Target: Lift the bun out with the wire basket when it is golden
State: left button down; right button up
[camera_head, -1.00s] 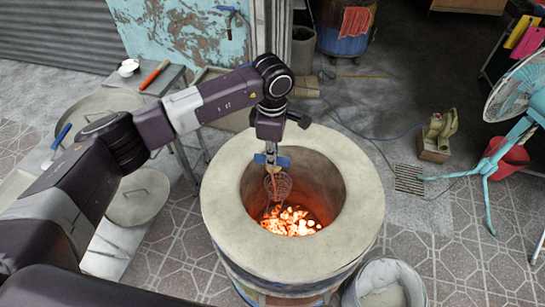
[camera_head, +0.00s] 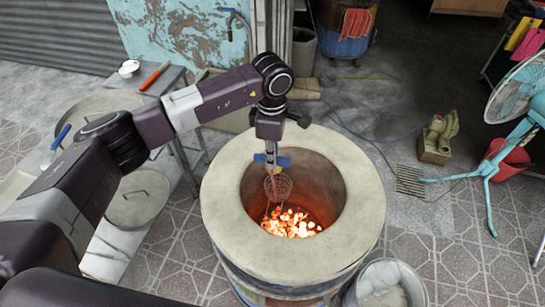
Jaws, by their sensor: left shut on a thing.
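My left gripper (camera_head: 272,163) hangs over the back left part of the barrel oven's mouth. It is shut on the handle of the wire basket (camera_head: 278,187), which hangs down inside the oven (camera_head: 226,203). The basket is small and round, and I cannot make out a bun in it. Glowing orange coals (camera_head: 291,222) lie at the bottom of the oven. The inner wall glows reddish, and no bun can be told apart on it. My right gripper is not in view.
A side table with a round lid (camera_head: 138,196) stands left of the oven. A white bucket (camera_head: 385,287) stands at the front right. A teal fan (camera_head: 515,90) and a red bucket (camera_head: 512,158) are at the right. The floor right of the oven is mostly clear.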

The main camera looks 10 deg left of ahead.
pick_arm(q)
jog(key=shift+w+a, duration=0.2)
dwell(0.3)
jog(key=shift+w+a+r+p, duration=0.1)
jog(key=shift+w+r, duration=0.1)
jog(key=shift+r, duration=0.45)
jog(key=shift+w+a+r+p, duration=0.1)
jog(key=shift+w+r, duration=0.1)
jog(key=shift+r, duration=0.5)
jog(key=shift+w+a+r+p, duration=0.1)
jog(key=shift+w+r, duration=0.1)
jog(key=shift+r, duration=0.45)
dwell(0.8)
jog(key=shift+s+d, duration=0.1)
jog(key=shift+s, duration=0.1)
dwell(0.7)
jog(key=shift+s+d, duration=0.75)
jog(key=shift+s, duration=0.25)
jog(key=shift+s+d, duration=0.75)
jog(key=shift+s, duration=0.25)
